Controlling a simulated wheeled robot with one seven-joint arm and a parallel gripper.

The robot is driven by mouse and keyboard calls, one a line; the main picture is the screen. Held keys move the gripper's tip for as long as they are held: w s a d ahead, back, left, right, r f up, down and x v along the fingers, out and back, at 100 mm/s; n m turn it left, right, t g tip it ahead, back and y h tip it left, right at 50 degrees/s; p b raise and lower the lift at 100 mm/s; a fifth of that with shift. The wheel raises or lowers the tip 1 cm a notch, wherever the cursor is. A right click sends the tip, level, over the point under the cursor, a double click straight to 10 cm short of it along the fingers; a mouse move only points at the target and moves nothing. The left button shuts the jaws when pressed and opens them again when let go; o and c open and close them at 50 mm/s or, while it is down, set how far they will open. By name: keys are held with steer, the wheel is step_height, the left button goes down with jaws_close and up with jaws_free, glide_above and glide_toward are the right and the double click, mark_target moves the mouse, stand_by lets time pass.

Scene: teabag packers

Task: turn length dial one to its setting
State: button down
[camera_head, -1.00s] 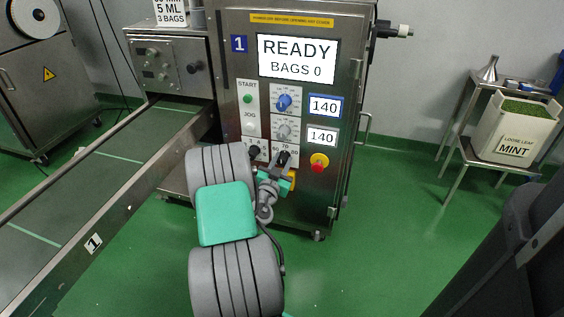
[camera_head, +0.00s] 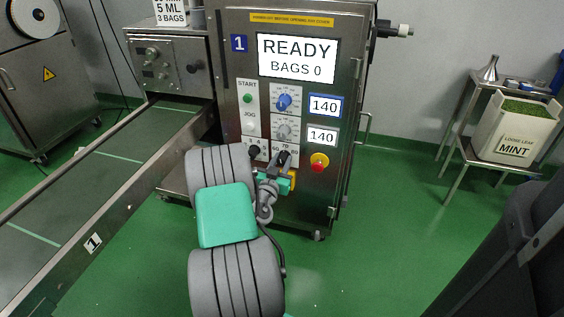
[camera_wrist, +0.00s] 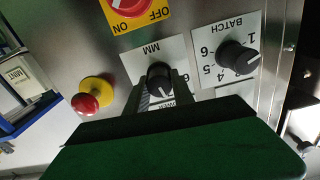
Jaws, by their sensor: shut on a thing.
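The length dial (camera_wrist: 158,76) is a black knob on a white plate marked MM, on the front of machine 1. My gripper (camera_wrist: 161,90) has one finger on each side of the knob and is shut on it. A white pointer line shows on the knob in the wrist view, towards the bottom of the picture. My fingers and palm hide most of the scale there. In the head view my gripper (camera_head: 284,160) covers most of this dial low on the panel; the numbers 60 and 70 show just above it.
A black BATCH dial (camera_wrist: 234,55) sits beside it. A red emergency knob (camera_wrist: 86,103) on a yellow base is on the other side, and a red ON/OFF switch (camera_wrist: 131,5) is close. The screen (camera_head: 297,59) reads READY, BAGS 0. A conveyor (camera_head: 100,185) runs at left.

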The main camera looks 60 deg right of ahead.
steer(key=n, duration=0.4)
steer(key=n+p, duration=0.1)
steer(key=n, duration=0.4)
steer(key=shift+w+f+n, duration=0.1)
steer(key=shift+n, duration=0.3)
stand_by(0.4)
steer(key=c, duration=1.1)
jaws_free()
steer(key=a, duration=0.5)
steer(key=s+a, duration=0.1)
steer(key=a, duration=0.1)
steer(key=shift+s+a, duration=0.1)
steer(key=shift+a, duration=0.3)
